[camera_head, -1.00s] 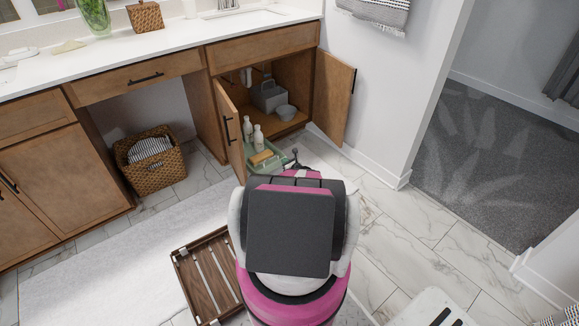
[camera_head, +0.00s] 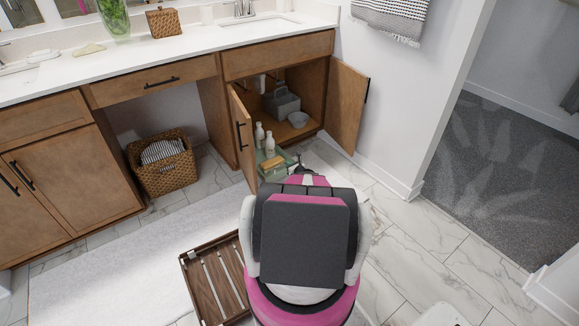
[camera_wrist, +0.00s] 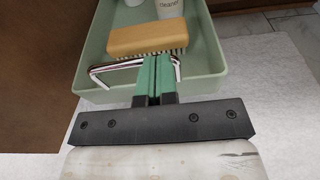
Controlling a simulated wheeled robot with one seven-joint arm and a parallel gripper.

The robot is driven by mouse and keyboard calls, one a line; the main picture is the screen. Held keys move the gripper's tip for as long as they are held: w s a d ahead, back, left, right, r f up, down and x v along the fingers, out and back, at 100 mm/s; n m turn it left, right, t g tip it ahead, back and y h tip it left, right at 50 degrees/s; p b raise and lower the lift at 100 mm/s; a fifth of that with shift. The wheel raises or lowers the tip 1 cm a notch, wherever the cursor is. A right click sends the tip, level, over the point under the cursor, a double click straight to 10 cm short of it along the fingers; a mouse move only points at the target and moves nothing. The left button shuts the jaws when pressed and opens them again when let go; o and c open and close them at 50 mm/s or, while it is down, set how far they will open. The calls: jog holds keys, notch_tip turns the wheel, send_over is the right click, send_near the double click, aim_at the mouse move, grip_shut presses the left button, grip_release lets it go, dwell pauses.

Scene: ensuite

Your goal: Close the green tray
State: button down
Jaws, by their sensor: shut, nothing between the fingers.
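The green tray (camera_head: 278,164) is pulled out of the open sink cabinet, between its two open doors. In the wrist view the tray (camera_wrist: 207,67) fills the top middle, with a metal handle (camera_wrist: 103,75) on its near side. It holds a wooden brush (camera_wrist: 150,39) and white bottles, one marked "cleaner" (camera_wrist: 168,8). My gripper (camera_wrist: 158,62) is shut with nothing in it. Its green fingertips overlap the handle in the picture, in front of the brush; whether they touch the handle or tray wall I cannot tell. In the head view my own body and arm hide most of the gripper.
The left cabinet door (camera_head: 243,138) stands open close beside the tray, and the right door (camera_head: 346,106) is open too. A grey caddy (camera_head: 283,103) and a bowl (camera_head: 298,119) sit inside the cabinet.

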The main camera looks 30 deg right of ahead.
aim_at(260, 136)
jog(key=r+x, duration=0.2)
jog(key=x, duration=0.8)
jog(key=r+x, duration=0.2)
jog(key=x, duration=0.9)
jog(key=w+r+x, duration=0.1)
jog(key=r+x, duration=0.1)
jog(key=x, duration=0.9)
jog(key=shift+w+d+f, duration=0.1)
jog(key=shift+d, duration=0.05)
jog(key=shift+w, duration=0.6)
jog(key=shift+w, duration=0.2)
jog(key=v, duration=1.5)
jog(key=shift+s, duration=0.1)
